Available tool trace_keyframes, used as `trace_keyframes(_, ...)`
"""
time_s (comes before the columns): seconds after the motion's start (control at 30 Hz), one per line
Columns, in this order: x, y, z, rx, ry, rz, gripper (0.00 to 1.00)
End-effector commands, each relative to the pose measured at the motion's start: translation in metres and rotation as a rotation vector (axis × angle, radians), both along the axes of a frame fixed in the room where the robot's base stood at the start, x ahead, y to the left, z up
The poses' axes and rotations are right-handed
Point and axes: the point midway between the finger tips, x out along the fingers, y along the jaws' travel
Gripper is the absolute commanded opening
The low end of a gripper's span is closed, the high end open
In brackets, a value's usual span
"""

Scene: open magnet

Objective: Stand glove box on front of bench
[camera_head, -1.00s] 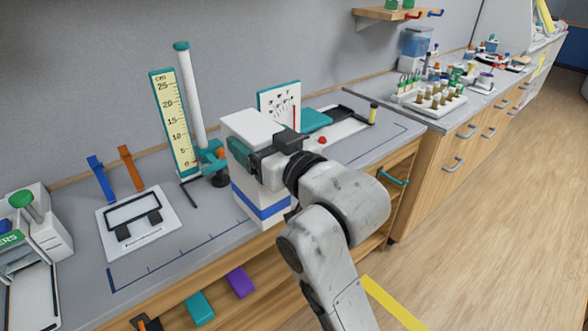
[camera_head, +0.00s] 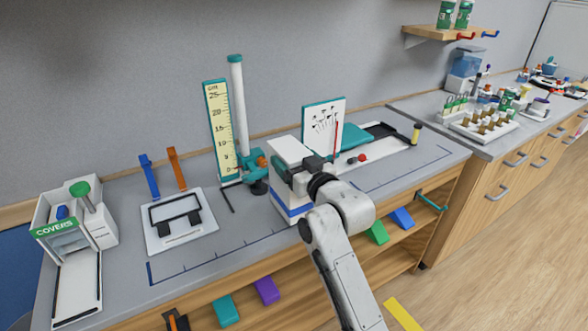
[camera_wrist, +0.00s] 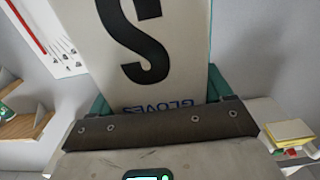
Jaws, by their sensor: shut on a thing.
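The glove box (camera_head: 286,150) is white with a blue band low on its side, and stands upright at the front of the bench (camera_head: 236,262), by the blue marked line. Whether its base touches the bench top I cannot tell. My gripper (camera_head: 308,168) is shut on the upper part of the box, from the front right. In the wrist view the box (camera_wrist: 185,65) fills the top middle, with a large black S and blue GLOVES lettering. Teal fingers of my gripper (camera_wrist: 163,98) lie on either side of it.
Behind the box stand a hand chart (camera_head: 322,125), a teal clamp stand (camera_head: 238,110) and a ruler (camera_head: 218,130). A framed white plate (camera_head: 180,222) and covers dispenser (camera_head: 75,225) are left. Bench front is clear left of the box. Coloured blocks sit on the shelf below.

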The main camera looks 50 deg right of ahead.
Motion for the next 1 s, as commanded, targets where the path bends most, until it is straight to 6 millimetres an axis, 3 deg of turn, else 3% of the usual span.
trace_keyframes(0.2, 0.000, -0.001, -0.026, 0.000, 0.001, -0.001, 0.11)
trace_keyframes(0.63, 0.000, 0.000, -0.034, -0.001, -0.002, 0.000, 0.11)
trace_keyframes(0.67, 0.000, 0.000, -0.034, 0.001, 0.001, 0.000, 0.82)
trace_keyframes(0.87, 0.000, 0.000, -0.033, 0.001, 0.001, 0.000, 1.00)
trace_keyframes(1.0, 0.000, 0.000, -0.033, 0.001, 0.001, 0.000, 1.00)
